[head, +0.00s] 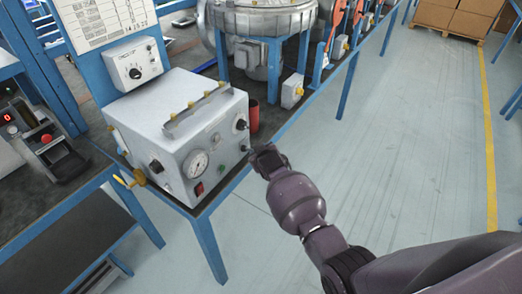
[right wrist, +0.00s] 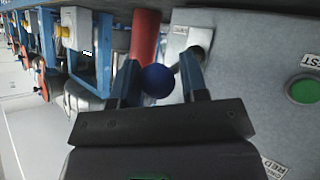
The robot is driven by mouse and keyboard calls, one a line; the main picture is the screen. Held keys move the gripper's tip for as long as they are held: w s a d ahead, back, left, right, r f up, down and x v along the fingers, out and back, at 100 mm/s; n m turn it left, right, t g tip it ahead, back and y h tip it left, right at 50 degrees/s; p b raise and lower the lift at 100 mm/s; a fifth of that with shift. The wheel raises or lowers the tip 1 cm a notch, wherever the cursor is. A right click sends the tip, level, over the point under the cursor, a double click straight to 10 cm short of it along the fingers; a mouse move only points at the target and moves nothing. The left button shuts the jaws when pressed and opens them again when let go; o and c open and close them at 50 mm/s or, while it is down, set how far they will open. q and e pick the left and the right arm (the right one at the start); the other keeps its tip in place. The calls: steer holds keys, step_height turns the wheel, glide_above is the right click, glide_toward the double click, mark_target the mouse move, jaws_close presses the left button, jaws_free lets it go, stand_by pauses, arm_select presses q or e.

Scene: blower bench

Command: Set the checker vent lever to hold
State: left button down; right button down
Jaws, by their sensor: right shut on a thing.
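The checker (head: 178,132) is a pale grey box with a round gauge (head: 196,164) on its front, at the corner of the bench. The vent lever's blue ball knob (right wrist: 158,81) shows in the right wrist view, between the two fingers of my right gripper (right wrist: 160,82). That gripper is shut on the knob, beside a small pale plate (right wrist: 180,44) on the checker's panel. In the head view my right gripper (head: 257,150) is at the checker's right front edge and hides the lever. The lever's setting cannot be read. My left gripper is not in view.
A red cylinder (right wrist: 145,35) stands close behind the knob; it also shows in the head view (head: 253,115). A green button (right wrist: 303,90) is on the checker's panel. A yellow-handled valve (head: 131,179) sticks out at the left. The floor (head: 400,150) at right is clear.

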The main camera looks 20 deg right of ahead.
steer(key=shift+w+d+r+g+h+p, duration=0.15)
steer(key=shift+d+r+g+h+p, duration=0.25)
steer(key=shift+p, duration=0.2)
steer(key=shift+r, duration=0.1)
steer(key=c, duration=0.8)
jaws_free()
steer(key=shift+a, duration=0.2)
steer(key=shift+s+a+r, duration=0.1)
steer(key=shift+s+r, duration=0.15)
steer(key=shift+s, duration=0.3)
steer(key=p+v, duration=0.1)
steer(key=v, duration=0.8)
steer(key=shift+s+r+p, duration=0.2)
steer(key=shift+r+p, duration=0.05)
steer(key=shift+p, duration=0.1)
